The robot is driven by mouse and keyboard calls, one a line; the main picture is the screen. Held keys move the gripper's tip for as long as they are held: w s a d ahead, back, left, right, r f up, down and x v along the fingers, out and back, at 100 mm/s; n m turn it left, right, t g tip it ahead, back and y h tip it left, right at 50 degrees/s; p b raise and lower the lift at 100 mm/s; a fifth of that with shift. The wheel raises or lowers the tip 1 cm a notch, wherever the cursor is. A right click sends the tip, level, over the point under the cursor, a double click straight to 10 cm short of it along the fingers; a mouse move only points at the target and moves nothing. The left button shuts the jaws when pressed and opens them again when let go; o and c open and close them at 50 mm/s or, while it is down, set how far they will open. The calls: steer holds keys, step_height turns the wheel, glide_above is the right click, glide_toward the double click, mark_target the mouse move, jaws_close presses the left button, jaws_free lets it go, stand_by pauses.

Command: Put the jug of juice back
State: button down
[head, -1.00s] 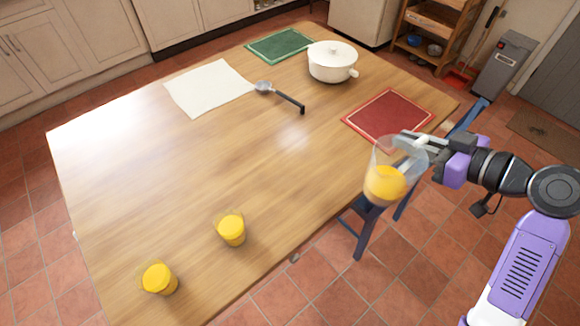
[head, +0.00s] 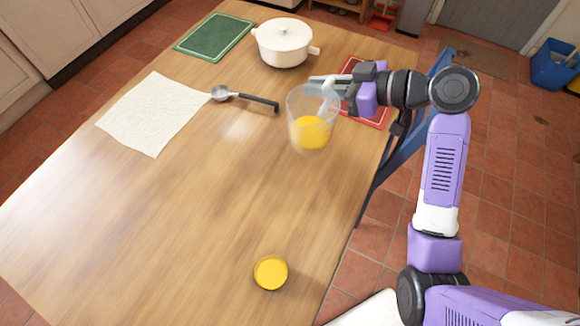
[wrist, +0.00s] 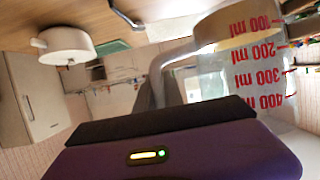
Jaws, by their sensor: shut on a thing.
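The jug of juice (head: 312,131) is a clear jug with yellow-orange juice in its lower part. In the wrist view the jug (wrist: 245,75) shows red millilitre marks and a pale handle. My gripper (head: 328,86) is shut on the jug's handle, coming from the right. The jug looks upright and appears over the table's right part; I cannot tell whether it touches the wood.
A red mat (head: 374,115) lies partly behind my gripper. A white lidded pot (head: 284,45), a green mat (head: 213,38), a ladle (head: 245,98) and a white cloth (head: 153,113) lie towards the back. A blue chair (head: 400,150) stands at the right edge. The middle of the table is clear.

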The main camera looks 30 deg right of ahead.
step_height(320, 180, down, 20)
steer(key=shift+r, duration=0.15)
stand_by(0.4)
steer(key=c, duration=1.5)
jaws_free()
steer(key=shift+o, duration=0.2)
steer(key=b+v, duration=0.1)
steer(key=v, duration=1.1)
